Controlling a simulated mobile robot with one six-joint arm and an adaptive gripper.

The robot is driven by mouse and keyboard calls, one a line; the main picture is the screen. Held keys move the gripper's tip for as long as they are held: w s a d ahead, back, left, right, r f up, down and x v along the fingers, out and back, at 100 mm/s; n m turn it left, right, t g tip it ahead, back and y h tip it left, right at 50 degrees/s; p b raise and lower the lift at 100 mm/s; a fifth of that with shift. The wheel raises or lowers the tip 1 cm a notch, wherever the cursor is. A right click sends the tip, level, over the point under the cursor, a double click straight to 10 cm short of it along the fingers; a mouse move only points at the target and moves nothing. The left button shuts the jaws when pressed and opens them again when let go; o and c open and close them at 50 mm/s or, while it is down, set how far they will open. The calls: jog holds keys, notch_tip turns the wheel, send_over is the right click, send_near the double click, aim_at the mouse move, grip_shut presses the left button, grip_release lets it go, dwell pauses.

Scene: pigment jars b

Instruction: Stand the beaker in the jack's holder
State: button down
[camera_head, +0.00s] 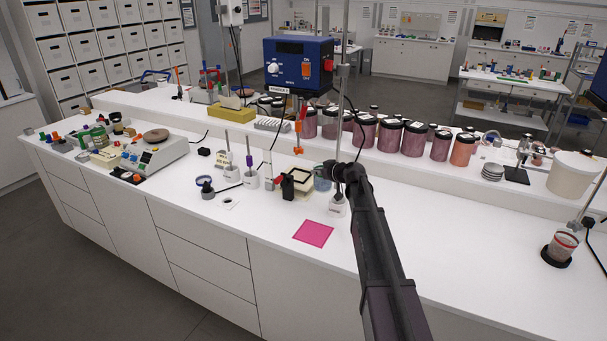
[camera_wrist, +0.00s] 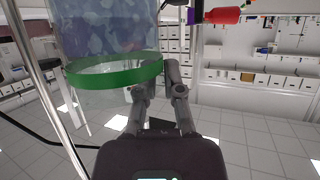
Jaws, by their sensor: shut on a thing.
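The beaker (camera_wrist: 110,35) is clear with blue-grey mottling and a green band, and fills the upper left of the wrist view. My gripper (camera_wrist: 157,82) is shut on it at the green band. In the head view the bluish beaker (camera_head: 322,178) shows beside the dark end of my arm, where my gripper (camera_head: 336,172) is partly hidden. A cream square frame with a dark inside (camera_head: 300,184) is just left of the beaker. I cannot make out for sure which part is the jack's holder.
A pink square mat (camera_head: 313,234) lies near the counter's front edge. Several white-based stands (camera_head: 232,173) with thin rods stand to the left. A blue power box (camera_head: 298,64) is above. The counter right of my arm is largely clear.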

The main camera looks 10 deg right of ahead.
jog(key=shift+w, duration=0.25)
jog(key=s+d+f+b, duration=0.2)
jog(key=s+d, duration=0.8)
jog(key=s, duration=0.1)
jog(key=shift+w, duration=0.15)
